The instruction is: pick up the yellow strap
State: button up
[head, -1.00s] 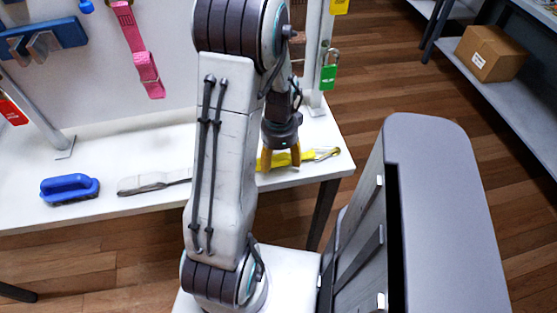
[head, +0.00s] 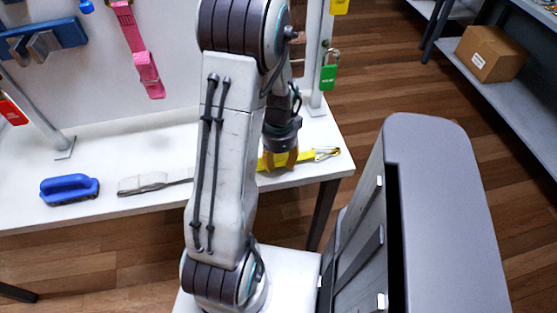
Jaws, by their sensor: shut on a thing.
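The yellow strap (head: 302,156) lies on the white table near its right front corner, with a metal buckle or hook at its right end. My gripper (head: 279,164) points down over the strap, with its tan fingers closed on the strap's middle part. The strap still looks level with the table top. My arm hides part of the strap's left side.
A pink strap (head: 138,50) hangs on the wall panel behind. A green padlock (head: 328,74) hangs on the right post. A cardboard box (head: 491,54) sits on a shelf at the far right.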

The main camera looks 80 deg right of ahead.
grip_shut()
